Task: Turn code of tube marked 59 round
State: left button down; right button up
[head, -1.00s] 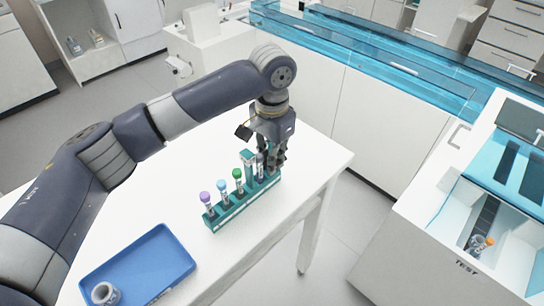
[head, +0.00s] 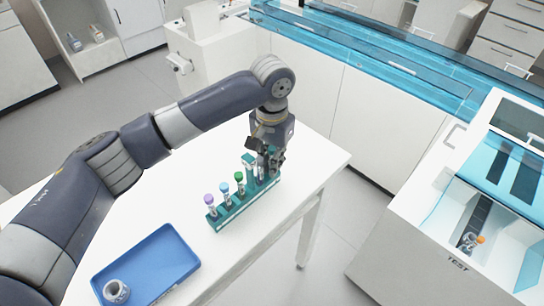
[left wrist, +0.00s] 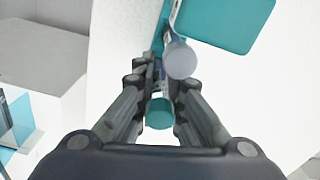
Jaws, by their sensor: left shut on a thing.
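My left gripper (head: 272,164) reaches down over the far end of a teal rack (head: 219,224) on the white table. It is shut on a tube with a teal cap (left wrist: 160,113), which shows between the fingers in the left wrist view. A tube with a pale grey cap (left wrist: 180,59) stands just beside the fingers. Tubes with a purple cap (head: 208,199), a blue cap (head: 223,186) and a green cap (head: 239,176) stand nearer in the rack. No number on any tube can be read. The held tube's code and lower end are hidden. My right gripper does not show.
A blue tray (head: 165,258) with a round grey-white piece (head: 116,291) lies near the front. A machine marked TEST (head: 400,225) stands at the right, apart from the table.

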pick_arm(q)
jog(key=shift+r+n+p, duration=0.15)
jog(key=shift+n+p, duration=1.95)
jog(key=shift+p, duration=0.8)
jog(key=shift+n+p, duration=0.9)
jog(key=shift+p, duration=0.3)
jog(key=shift+p, duration=0.35)
jog(key=shift+f+p, duration=0.2)
jog(key=shift+p, duration=0.1)
jog(key=c, duration=1.6)
grip_release()
